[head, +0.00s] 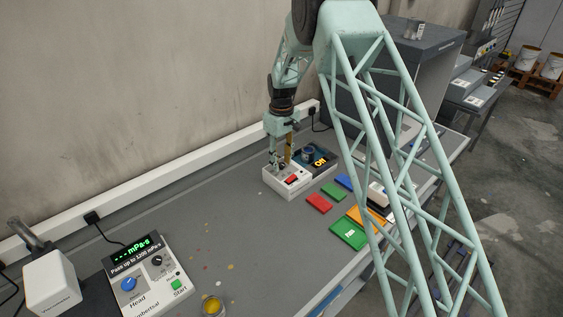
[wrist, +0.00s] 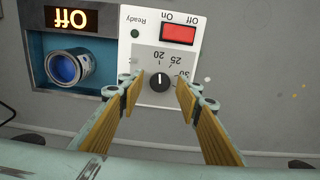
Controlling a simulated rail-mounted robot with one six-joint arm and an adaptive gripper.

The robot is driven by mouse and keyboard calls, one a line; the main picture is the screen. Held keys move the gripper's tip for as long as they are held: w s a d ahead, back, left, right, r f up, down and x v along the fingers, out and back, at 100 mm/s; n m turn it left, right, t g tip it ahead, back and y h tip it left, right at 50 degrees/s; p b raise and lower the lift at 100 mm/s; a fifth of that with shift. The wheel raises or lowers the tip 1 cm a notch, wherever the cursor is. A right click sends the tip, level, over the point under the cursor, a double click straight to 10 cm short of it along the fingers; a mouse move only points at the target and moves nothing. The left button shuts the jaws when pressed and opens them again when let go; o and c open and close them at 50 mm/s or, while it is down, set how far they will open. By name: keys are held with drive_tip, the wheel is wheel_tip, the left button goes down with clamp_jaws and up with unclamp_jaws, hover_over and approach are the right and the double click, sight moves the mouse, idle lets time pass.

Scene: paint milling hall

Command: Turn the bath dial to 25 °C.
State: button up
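The bath dial (wrist: 160,82) is a small black knob on a pale panel of the bath unit (head: 285,184). In the wrist view its scale is upside down, with 20, 25 and 30 visible. Its white pointer mark points up in the picture, about at the 20. My gripper (wrist: 158,92) is open, with one wooden-faced finger on each side of the dial and gaps between. In the head view my gripper (head: 279,160) is over the unit and hides the dial.
The bath's display (wrist: 72,17) reads OFF. A can of blue paint (wrist: 68,67) stands in the bath beside the panel. A red switch (wrist: 178,33) and a dark Ready lamp (wrist: 135,33) are near the dial. Coloured cards (head: 348,233) lie to the right.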

drive_tip(key=c, duration=0.8)
drive_tip(key=shift+m, duration=0.4)
drive_tip(key=shift+m+b, duration=0.95)
drive_tip(key=shift+m, duration=0.45)
drive_tip(key=shift+m+b, duration=0.6)
drive_tip(key=shift+m, duration=1.4)
drive_tip(key=o, duration=0.9)
drive_tip(key=shift+c, duration=0.2)
drive_tip(key=shift+r, duration=0.15)
